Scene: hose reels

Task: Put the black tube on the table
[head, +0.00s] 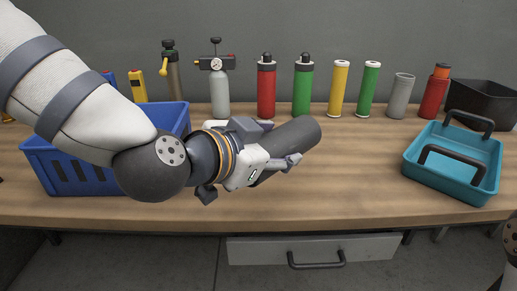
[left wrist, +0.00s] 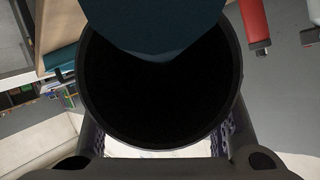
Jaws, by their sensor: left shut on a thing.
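The black tube (head: 296,138) is a dark, wide, hollow cylinder, held tilted above the table (head: 330,190) in the head view. My left gripper (head: 285,162) is shut on the black tube, with one finger seen along its near side. In the left wrist view the tube's round open end (left wrist: 160,100) fills the middle, and the gripper's fingers (left wrist: 165,140) stand on both sides of it. The gap between tube and table top cannot be judged exactly. My right gripper is not in view; only a bit of an arm shows at the lower right edge.
A blue basket (head: 70,178) stands at the left, partly behind my left arm. A teal tray with black handles (head: 455,160) stands at the right, with a black bin (head: 485,100) behind it. Several cylinders and bottles line the back. The front middle of the table is clear.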

